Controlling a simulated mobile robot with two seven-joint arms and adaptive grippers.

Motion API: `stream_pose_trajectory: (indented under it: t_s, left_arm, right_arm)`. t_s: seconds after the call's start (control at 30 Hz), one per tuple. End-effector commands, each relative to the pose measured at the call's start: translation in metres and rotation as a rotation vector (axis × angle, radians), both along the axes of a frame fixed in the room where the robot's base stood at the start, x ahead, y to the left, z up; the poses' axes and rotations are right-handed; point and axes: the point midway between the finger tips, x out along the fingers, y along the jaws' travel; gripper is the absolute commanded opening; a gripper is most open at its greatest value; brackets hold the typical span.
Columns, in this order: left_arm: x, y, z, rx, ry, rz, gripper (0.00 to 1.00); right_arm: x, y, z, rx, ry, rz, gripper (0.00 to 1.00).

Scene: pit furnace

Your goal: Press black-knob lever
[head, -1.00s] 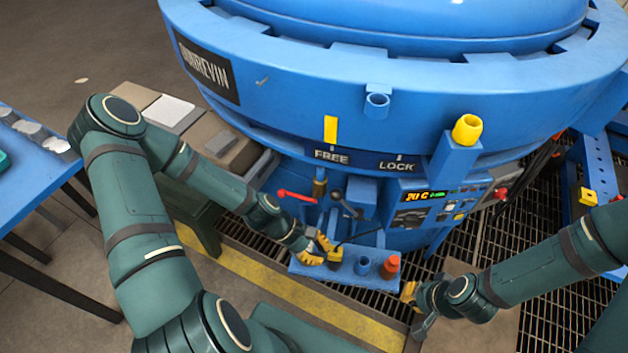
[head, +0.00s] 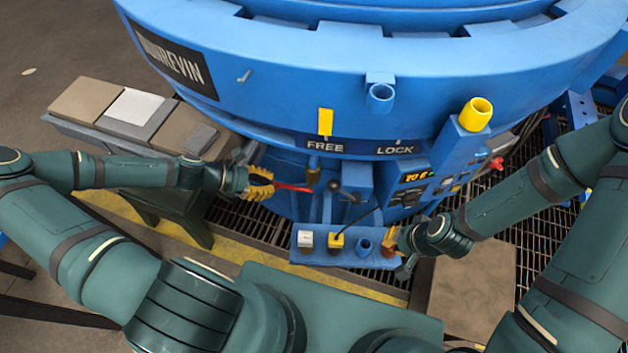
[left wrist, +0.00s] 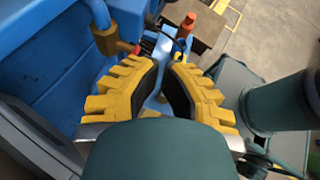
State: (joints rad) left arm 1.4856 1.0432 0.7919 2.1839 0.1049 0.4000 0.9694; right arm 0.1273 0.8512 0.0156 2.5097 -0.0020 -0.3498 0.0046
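The black-knob lever (head: 335,187) stands on the blue furnace front, its dark knob to the right of a red lever (head: 292,187) and a brass-coloured handle (head: 313,172). My left gripper (head: 266,184) is open at the left end of the red lever, left of the black knob and apart from it. In the left wrist view its yellow fingers (left wrist: 171,88) are spread with a gap between the black pads. My right gripper (head: 392,252) is at the orange bottle (head: 386,241) on the shelf's right end; its fingertips are too small and covered to read.
A blue shelf (head: 320,257) below the levers carries a white block (head: 306,239), a yellow-and-black piece (head: 336,242) and a blue cup (head: 364,246). A control panel (head: 407,197) is to the right. A side bench (head: 150,133) stands at the left.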

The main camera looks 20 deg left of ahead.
Motion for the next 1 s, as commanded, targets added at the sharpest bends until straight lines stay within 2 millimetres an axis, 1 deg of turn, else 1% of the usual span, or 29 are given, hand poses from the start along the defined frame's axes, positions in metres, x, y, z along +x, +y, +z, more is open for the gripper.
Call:
stream_pose_trajectory:
  t_s: [0.27, 0.43, 0.57, 0.93, 1.0]
  left_arm:
    - [0.000, -0.001, 0.000, 0.000, 0.000, -0.001, 0.00]
    - [0.004, -0.011, -0.007, -0.001, -0.001, -0.004, 0.00]
    - [0.011, -0.028, -0.017, -0.003, -0.001, -0.007, 0.00]
    - [0.037, -0.086, -0.052, -0.002, -0.001, -0.006, 0.00]
    - [0.042, -0.095, -0.045, 0.001, -0.003, -0.007, 0.00]
  right_arm:
    - [0.000, 0.000, 0.000, 0.000, 0.000, 0.000, 0.00]
    - [0.001, 0.000, -0.004, 0.000, -0.001, 0.000, 0.00]
    - [0.001, 0.000, -0.010, -0.001, -0.004, 0.000, 0.00]
    - [0.005, -0.001, -0.028, -0.003, -0.012, -0.002, 0.00]
    - [0.005, -0.001, -0.029, -0.003, -0.013, -0.003, 0.00]
